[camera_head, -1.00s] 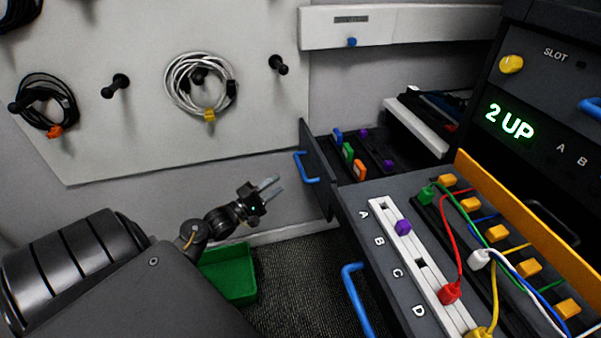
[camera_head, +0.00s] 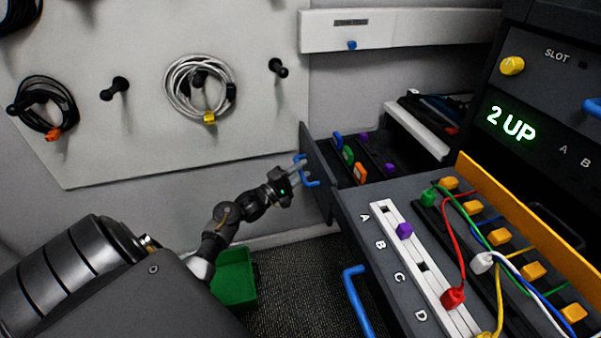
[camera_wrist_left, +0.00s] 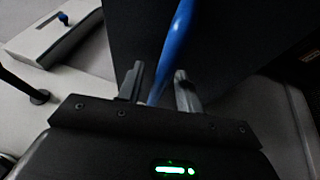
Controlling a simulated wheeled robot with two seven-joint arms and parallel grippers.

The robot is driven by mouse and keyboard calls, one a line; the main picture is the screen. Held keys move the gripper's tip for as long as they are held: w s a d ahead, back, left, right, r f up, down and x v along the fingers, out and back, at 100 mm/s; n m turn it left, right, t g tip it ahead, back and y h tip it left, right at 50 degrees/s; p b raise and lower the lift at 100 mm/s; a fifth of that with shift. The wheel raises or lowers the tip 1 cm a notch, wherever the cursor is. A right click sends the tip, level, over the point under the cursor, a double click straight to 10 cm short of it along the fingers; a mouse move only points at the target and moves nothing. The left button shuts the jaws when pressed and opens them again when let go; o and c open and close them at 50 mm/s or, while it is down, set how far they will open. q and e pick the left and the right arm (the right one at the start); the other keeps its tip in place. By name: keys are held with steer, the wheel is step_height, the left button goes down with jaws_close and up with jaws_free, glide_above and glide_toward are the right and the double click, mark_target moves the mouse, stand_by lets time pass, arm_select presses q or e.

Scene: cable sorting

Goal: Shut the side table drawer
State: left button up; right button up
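The side table drawer (camera_head: 318,172) is pulled open at the middle of the head view, with several small coloured pieces inside. Its dark front carries a blue handle (camera_head: 309,180). My left gripper (camera_head: 298,164) is at the upper part of this handle. In the left wrist view the blue handle (camera_wrist_left: 180,45) runs down between the two fingers of the left gripper (camera_wrist_left: 160,88). The fingers stand apart, and I cannot see them pressing on the handle. My right gripper is not in view.
A grey panel (camera_head: 375,225) with a white lettered strip and coloured cables fills the lower right. Its own blue handle (camera_head: 355,300) sticks out below the drawer. A green bin (camera_head: 236,278) stands on the floor. Coiled cables (camera_head: 198,88) hang on the wall board.

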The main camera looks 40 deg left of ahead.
arm_select(q)
steer(key=shift+c, duration=0.4)
jaws_close()
